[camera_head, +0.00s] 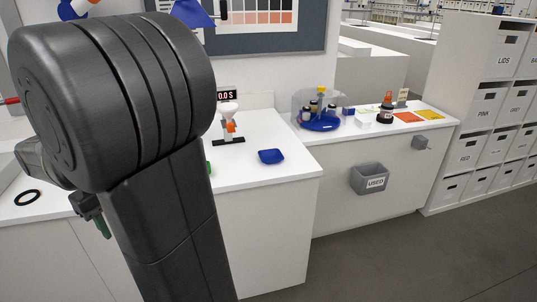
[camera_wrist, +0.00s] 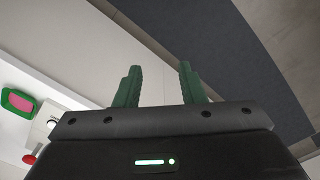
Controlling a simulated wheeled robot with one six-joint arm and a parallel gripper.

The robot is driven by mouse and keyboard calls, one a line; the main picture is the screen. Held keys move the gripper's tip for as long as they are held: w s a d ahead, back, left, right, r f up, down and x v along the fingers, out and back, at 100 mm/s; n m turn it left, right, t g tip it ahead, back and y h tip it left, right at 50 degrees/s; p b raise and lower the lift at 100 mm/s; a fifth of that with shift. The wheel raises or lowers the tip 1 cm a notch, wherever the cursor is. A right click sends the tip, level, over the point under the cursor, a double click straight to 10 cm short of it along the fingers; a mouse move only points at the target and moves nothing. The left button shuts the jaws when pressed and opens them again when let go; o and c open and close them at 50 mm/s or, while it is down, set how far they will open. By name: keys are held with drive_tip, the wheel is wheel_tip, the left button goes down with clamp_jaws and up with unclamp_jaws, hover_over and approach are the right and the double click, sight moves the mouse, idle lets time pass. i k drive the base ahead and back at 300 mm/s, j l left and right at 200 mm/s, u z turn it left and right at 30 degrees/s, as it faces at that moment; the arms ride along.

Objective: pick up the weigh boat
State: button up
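A small blue square dish, which looks like the weigh boat (camera_head: 271,156), lies on the white counter (camera_head: 255,180) near its right end in the head view. It looks empty and stands clear of other things. My gripper (camera_wrist: 160,70) shows in the wrist view with its two green fingers apart and nothing between them. In the head view, part of my gripper shows at the left, well left of the dish, with my dark arm in between. The dish does not show clearly in the wrist view.
A white funnel on a stand (camera_head: 229,120) is behind-left of the dish. A blue round tray (camera_head: 320,125) with jars under a clear cover sits on the right counter. A grey "USED" bin (camera_head: 369,179) hangs on that counter's front. A black ring (camera_head: 27,197) lies left.

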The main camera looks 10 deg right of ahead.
sight(273, 156)
drive_tip(key=i+z, duration=0.15)
drive_tip(key=z, duration=1.3)
drive_tip(key=i+j, duration=0.4)
drive_tip(key=i+j+z, duration=0.1)
drive_tip(key=i+j, duration=0.3)
drive_tip(key=i, duration=0.25)
